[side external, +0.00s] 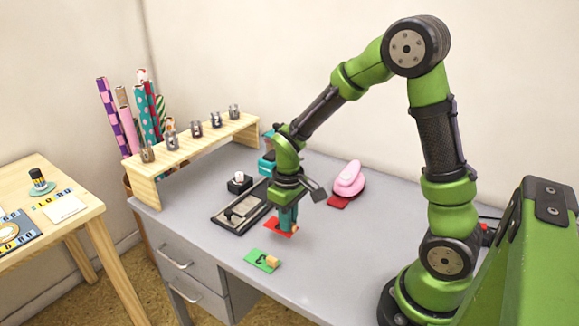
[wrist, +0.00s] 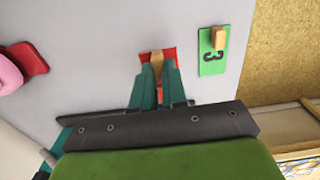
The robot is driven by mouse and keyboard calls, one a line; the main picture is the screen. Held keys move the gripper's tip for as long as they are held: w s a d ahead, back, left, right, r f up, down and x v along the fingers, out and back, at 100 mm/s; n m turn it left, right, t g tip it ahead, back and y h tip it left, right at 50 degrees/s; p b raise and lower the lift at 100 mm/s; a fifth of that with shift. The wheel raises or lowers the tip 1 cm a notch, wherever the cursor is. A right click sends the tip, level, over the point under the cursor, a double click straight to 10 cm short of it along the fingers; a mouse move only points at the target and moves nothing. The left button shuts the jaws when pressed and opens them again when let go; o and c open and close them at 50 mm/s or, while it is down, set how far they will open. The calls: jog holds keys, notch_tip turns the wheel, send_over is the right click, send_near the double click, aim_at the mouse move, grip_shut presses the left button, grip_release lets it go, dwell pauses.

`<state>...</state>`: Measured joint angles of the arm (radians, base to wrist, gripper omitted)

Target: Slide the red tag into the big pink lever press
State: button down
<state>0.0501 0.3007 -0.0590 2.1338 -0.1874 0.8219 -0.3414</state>
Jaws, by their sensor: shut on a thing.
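The red tag (side external: 278,229) is a flat red plate at my fingertips, low over the grey desk; I cannot tell whether it touches the desk. In the wrist view the red tag (wrist: 169,53) shows a wooden grip block between the teal fingers. My gripper (side external: 287,222) points down and is shut on this block; it also shows in the wrist view (wrist: 158,78). The pink lever press (side external: 349,177) stands to the right and behind the gripper, apart from it, with a red base at its front. Part of the press (wrist: 9,74) shows at the wrist view's left edge.
A green tag (side external: 262,260) marked 3, with a wooden block, lies near the desk's front edge. A black tray-like device (side external: 228,219) and a small black block (side external: 239,183) stand left of the gripper. A wooden shelf (side external: 190,150) holds several jars. Desk between tag and press looks clear.

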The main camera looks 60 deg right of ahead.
jog(key=r, duration=0.2)
jog(key=d+r, duration=0.1)
jog(key=r, duration=0.2)
jog(key=shift+s+d, duration=0.1)
jog(key=shift+d, duration=0.05)
jog(key=s+d+f+m, duration=0.1)
jog(key=d+m, duration=0.6)
jog(key=m, duration=0.2)
jog(key=s+d+f+m, duration=0.1)
jog(key=d+m, duration=0.6)
jog(key=m, duration=0.2)
jog(key=shift+s+d+f, duration=0.35)
jog(key=shift+d+f, duration=0.05)
jog(key=shift+f, duration=0.15)
jog(key=shift+f, duration=2.7)
jog(key=shift+d, duration=1.9)
